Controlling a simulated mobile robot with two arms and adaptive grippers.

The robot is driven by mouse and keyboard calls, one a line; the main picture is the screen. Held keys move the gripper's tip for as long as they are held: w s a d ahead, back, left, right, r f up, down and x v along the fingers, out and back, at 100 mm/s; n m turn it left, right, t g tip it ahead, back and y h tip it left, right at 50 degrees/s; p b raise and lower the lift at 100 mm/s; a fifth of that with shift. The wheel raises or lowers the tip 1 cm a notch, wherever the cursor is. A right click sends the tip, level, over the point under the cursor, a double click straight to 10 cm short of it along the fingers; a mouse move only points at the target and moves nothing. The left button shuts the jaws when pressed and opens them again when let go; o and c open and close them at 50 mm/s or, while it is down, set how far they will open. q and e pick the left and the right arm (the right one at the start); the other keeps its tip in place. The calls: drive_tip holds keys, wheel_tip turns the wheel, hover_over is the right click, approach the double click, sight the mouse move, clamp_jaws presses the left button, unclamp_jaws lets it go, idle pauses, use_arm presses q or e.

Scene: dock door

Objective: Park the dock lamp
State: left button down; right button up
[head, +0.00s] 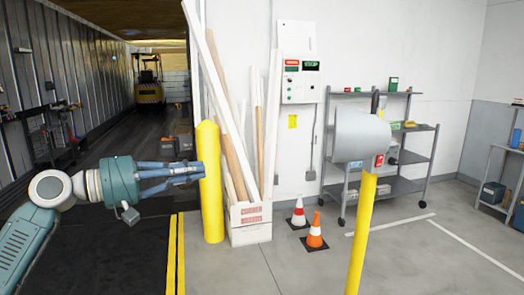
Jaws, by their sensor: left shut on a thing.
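A grey, rounded hood (362,135), which looks like the dock lamp's head, sits at the top of a yellow post (361,235) right of centre. A small box with a red part (379,161) is at its lower right side. My left gripper (202,174) reaches in from the left, with its blue fingers together in front of a yellow bollard (210,195). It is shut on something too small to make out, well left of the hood. My right gripper is not in view.
A box of long boards (250,215) stands beside the bollard. Two cones (315,232) are on the floor between it and the post. A shelf cart (400,185) stands behind the post. The trailer opening (120,125) is at left, with a forklift (149,80) inside.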

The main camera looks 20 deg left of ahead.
use_arm(q)
drive_tip(key=s+d+r+m+g+h, duration=0.2)
drive_tip(key=s+d+r, duration=0.3)
drive_tip(key=s+r, duration=0.15)
drive_tip(key=s+d+p+x, duration=0.1)
drive_tip(key=p+x, duration=0.6)
drive_tip(key=x, duration=0.5)
drive_tip(key=shift+d+p, duration=0.3)
drive_tip(key=shift+d, duration=0.15)
drive_tip(key=shift+s+r, duration=0.1)
drive_tip(key=shift+s, duration=0.1)
